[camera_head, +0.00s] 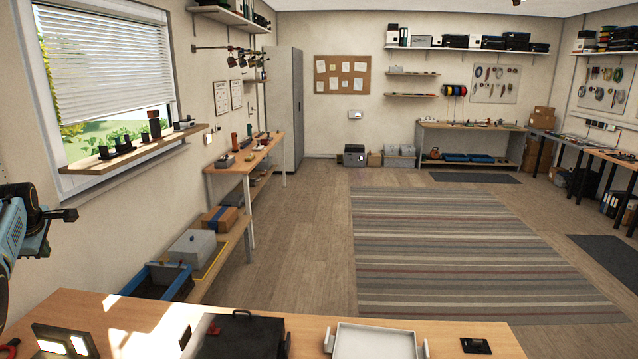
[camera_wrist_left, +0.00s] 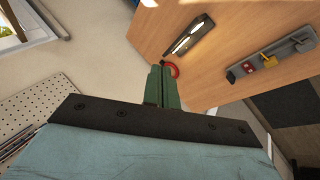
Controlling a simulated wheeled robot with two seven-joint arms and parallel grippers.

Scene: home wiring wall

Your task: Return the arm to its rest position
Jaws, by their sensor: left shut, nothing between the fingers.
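My left arm is at the far left edge of the head view, raised beside the wall, and only part of it shows. My left gripper (camera_head: 66,214) shows there as a small dark end. In the left wrist view the green fingers of my left gripper (camera_wrist_left: 162,75) are together with nothing between them. They are over the edge of the wooden table (camera_wrist_left: 215,70), apart from everything on it. My right arm and gripper do not show.
The table (camera_head: 330,325) in front bears a black case (camera_head: 240,335), a white tray (camera_head: 375,342), a lit lamp panel (camera_head: 65,342) and a small black plate (camera_head: 475,345). A window sill (camera_head: 130,155) juts from the left wall. The striped rug (camera_head: 450,250) is clear.

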